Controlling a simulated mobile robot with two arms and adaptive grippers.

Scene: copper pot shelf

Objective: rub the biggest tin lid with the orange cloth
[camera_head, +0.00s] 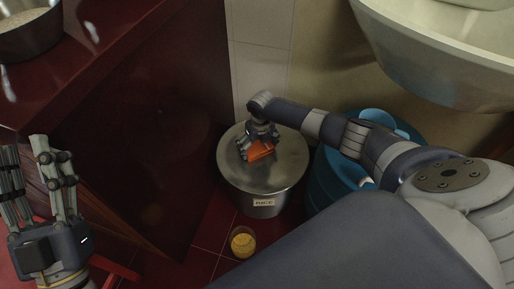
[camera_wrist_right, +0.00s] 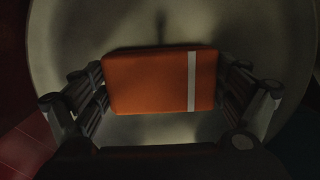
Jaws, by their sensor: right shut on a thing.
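A large round metal tin labelled "RICE" stands on the floor in the middle of the head view, and its wide lid (camera_head: 285,176) is on top. My right gripper (camera_head: 259,147) is over the lid, shut on the folded orange cloth (camera_head: 262,151). In the right wrist view the cloth (camera_wrist_right: 155,82) is a flat orange block with a white stripe, held between the fingers, with the pale lid (camera_wrist_right: 75,40) behind it. I cannot tell whether the cloth touches the lid. My left gripper (camera_head: 38,180) is open and empty at the left, with its fingers pointing up.
A glass (camera_head: 243,241) with yellow contents stands on the red tiles in front of the tin. A blue container (camera_head: 322,185) stands right of it. A dark red cabinet (camera_head: 130,110) is at the left, with a metal bowl (camera_head: 30,32) on top. A pale basin (camera_head: 440,60) overhangs the upper right.

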